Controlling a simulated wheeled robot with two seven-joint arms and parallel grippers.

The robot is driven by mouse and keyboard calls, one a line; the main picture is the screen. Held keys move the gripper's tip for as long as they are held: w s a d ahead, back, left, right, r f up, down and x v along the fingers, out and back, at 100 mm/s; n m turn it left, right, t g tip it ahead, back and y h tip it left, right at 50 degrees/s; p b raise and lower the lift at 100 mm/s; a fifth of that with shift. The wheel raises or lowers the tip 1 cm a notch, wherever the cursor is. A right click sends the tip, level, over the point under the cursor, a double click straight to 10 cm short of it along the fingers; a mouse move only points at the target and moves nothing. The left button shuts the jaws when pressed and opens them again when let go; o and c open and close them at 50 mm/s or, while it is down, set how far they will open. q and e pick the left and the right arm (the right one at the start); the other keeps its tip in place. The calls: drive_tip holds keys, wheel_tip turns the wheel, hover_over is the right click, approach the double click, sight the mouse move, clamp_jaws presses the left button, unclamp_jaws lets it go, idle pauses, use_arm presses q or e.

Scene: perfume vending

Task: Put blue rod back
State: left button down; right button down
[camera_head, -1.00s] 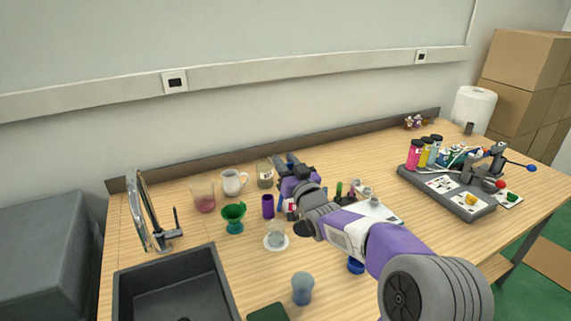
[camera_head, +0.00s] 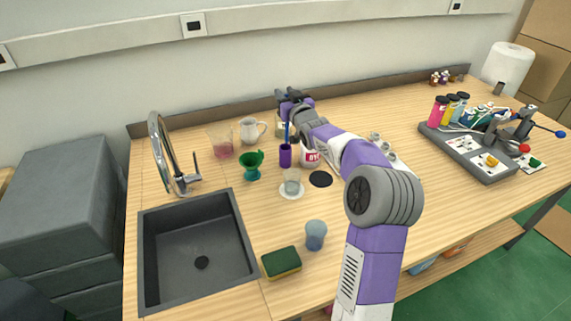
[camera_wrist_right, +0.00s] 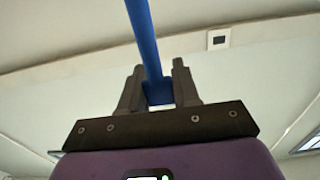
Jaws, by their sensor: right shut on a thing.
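The blue rod (camera_head: 287,133) stands roughly upright below my right gripper (camera_head: 291,96). Its lower end is at the mouth of a small purple cup (camera_head: 285,157); I cannot tell how far inside it reaches. In the right wrist view my right gripper (camera_wrist_right: 158,80) is shut on the blue rod (camera_wrist_right: 145,35), which stretches up and away from between the fingers. The gripper hides the rod's upper end in the head view. My left gripper is not in view.
A blue cup (camera_head: 316,236) and sponge (camera_head: 282,263) are nearer, beside the sink (camera_head: 150,247).

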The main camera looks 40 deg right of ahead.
wheel_tip(320, 180, down, 11)
drive_tip(key=w+b, duration=0.2)
drive_tip(key=b, duration=0.1)
drive_tip(key=shift+d, duration=0.4)
drive_tip(key=shift+f+b, duration=0.15)
drive_tip(key=shift+b, duration=0.15)
drive_tip(key=c, duration=0.8)
unclamp_jaws()
